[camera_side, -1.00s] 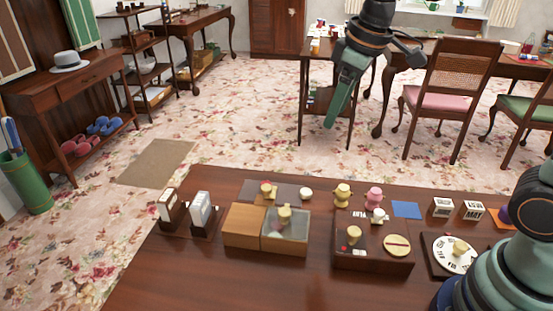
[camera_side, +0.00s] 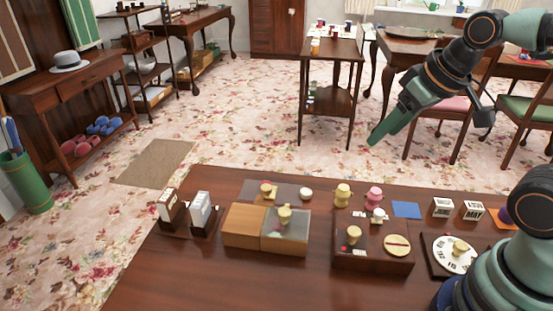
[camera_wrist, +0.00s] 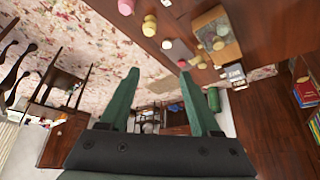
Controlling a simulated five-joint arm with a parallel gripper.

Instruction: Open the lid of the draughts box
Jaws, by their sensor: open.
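The box that looks like the draughts box (camera_side: 244,226) stands on the near table. Its left half is plain tan wood; its right half has a greyish see-through lid (camera_side: 296,231) with a cream knob (camera_side: 284,214). The lid looks shut. In the wrist view the box (camera_wrist: 229,53) is at the upper right, ahead of the fingers. My gripper (camera_side: 377,133) is high above and behind the table, right of the box and well apart from it. In the wrist view its two green fingers (camera_wrist: 159,72) are spread with nothing between them.
A dark box with a red button (camera_side: 372,259) stands right of the draughts box. Behind it are a yellow figure (camera_side: 343,194) and a pink figure (camera_side: 374,197). Card holders (camera_side: 201,213) stand at the left and a white dial (camera_side: 448,254) at the right. The table front is clear.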

